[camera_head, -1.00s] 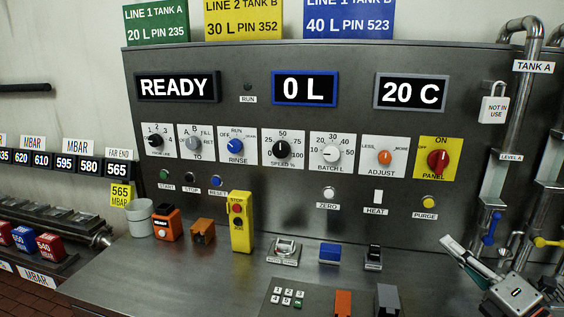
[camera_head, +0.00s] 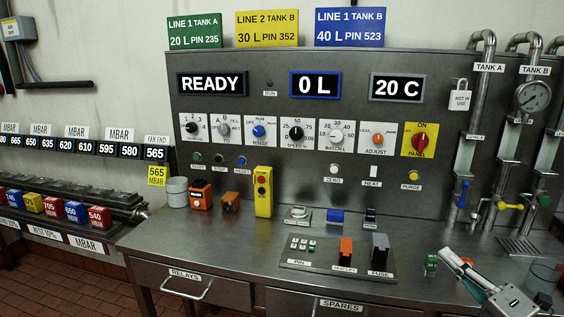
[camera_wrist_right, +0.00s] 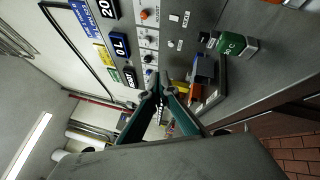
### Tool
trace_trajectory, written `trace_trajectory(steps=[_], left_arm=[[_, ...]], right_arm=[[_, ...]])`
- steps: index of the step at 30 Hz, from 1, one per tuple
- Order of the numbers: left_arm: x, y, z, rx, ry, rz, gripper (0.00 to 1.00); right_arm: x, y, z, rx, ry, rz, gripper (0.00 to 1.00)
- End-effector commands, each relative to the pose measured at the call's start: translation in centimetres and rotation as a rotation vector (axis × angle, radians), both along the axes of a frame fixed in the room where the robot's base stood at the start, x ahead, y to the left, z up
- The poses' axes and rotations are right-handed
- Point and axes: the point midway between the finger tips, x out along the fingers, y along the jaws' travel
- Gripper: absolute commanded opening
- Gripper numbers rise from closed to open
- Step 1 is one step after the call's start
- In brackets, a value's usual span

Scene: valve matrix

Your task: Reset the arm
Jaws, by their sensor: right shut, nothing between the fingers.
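My right gripper (camera_head: 457,267) is at the lower right of the head view, over the front right part of the steel bench (camera_head: 215,236). Its fingers are together and hold nothing. In the right wrist view its dark green fingers (camera_wrist_right: 160,82) meet near the middle, with the panel and bench beyond. The control panel (camera_head: 300,117) stands at the back of the bench; its displays read READY, 0 L and 20 C. A small green block (camera_head: 431,263) sits just left of the gripper, and a green block marked in C also shows in the wrist view (camera_wrist_right: 236,45). My left gripper is out of view.
A keypad plate (camera_head: 325,263) with an orange and a grey block lies on the bench. A yellow stop box (camera_head: 263,191) stands upright further back. Pipes with blue and yellow valve handles (camera_head: 509,206) rise at the right. A row of coloured blocks (camera_head: 53,205) is at the left.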

Motion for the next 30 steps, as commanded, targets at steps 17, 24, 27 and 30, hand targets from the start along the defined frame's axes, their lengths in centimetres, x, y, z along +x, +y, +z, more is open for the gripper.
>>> trace_trajectory(steps=[17,24,27,30], left_arm=[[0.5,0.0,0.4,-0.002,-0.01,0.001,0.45],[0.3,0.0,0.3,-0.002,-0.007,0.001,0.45],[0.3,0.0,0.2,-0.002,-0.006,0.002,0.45],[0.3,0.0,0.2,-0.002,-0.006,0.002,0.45]], right_arm=[[-15.0,10.2,-32.5,1.204,0.837,-0.302,0.0],[-21.6,15.8,-38.2,1.524,1.031,-0.442,0.0],[-22.5,16.7,-38.9,1.569,1.057,-0.462,0.0],[-22.7,16.9,-39.0,1.577,1.062,-0.467,0.0]])
